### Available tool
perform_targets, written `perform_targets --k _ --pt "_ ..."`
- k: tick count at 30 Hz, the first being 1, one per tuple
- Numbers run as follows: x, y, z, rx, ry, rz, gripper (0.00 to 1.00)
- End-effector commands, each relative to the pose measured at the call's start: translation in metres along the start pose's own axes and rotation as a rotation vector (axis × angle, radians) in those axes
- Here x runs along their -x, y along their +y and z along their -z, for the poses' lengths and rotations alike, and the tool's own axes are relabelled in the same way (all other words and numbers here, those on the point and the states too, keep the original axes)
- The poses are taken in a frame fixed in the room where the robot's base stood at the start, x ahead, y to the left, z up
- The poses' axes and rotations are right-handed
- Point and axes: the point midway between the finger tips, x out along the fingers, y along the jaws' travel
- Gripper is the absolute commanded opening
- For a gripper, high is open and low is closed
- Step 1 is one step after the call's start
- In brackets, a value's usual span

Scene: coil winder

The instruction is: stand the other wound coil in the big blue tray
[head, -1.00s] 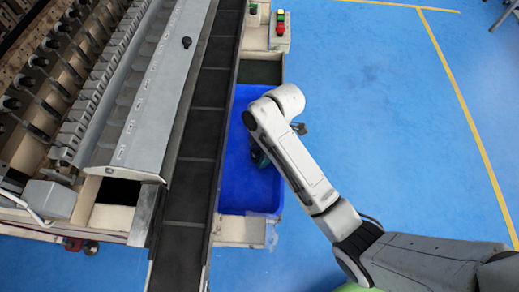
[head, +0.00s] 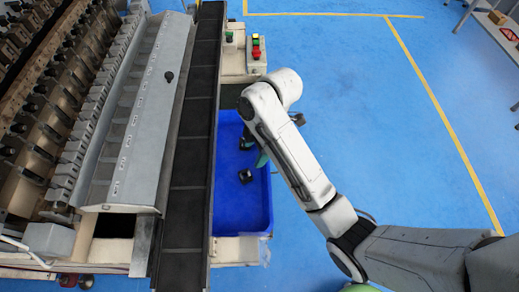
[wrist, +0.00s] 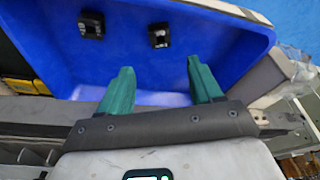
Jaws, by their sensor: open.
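The big blue tray (head: 228,205) lies beside the dark conveyor strip, and its inside fills much of the wrist view (wrist: 50,60). Two small black wound coils are in it in the wrist view, one at left (wrist: 92,25) and one nearer the middle (wrist: 159,35). In the head view one coil (head: 246,176) shows plainly on the tray floor; a dark shape above it is partly hidden by my arm. My gripper (wrist: 160,66) is open with its green fingers apart and empty, over the tray's right side. Both coils are clear of the fingers.
The winding machine with its grey cover (head: 135,110) and the dark conveyor strip (head: 190,150) stand left of the tray. A button box (head: 256,48) with red and green buttons is beyond the tray. Blue floor (head: 350,80) is open to the right.

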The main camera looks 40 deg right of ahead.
Motion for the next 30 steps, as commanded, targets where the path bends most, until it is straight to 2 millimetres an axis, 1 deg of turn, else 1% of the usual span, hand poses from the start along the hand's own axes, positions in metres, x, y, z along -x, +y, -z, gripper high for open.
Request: perform_targets --k 7,9,11,14,15,17,18,20,21,24,27,30 --pt "0.000 -0.001 0.000 -0.005 0.001 0.001 0.65" --pt "-0.004 -0.007 0.001 -0.038 0.003 -0.001 0.65" --pt "-0.010 -0.018 0.001 -0.107 0.004 -0.004 0.65" --pt "-0.025 -0.048 -0.001 -0.303 0.002 -0.015 0.65" --pt "-0.031 -0.064 -0.005 -0.404 -0.005 -0.022 0.65" --pt "-0.037 -0.089 -0.014 -0.569 -0.021 -0.039 0.65" --pt "-0.040 -0.105 -0.022 -0.678 -0.034 -0.055 0.65" --pt "-0.042 -0.129 -0.036 -0.834 -0.060 -0.081 0.65" --pt "-0.041 -0.144 -0.046 -0.931 -0.078 -0.103 0.65" --pt "-0.035 -0.173 -0.070 -1.134 -0.119 -0.163 0.65" --pt "-0.027 -0.193 -0.089 -1.272 -0.146 -0.218 0.65" --pt "-0.021 -0.202 -0.100 -1.348 -0.159 -0.257 0.65"
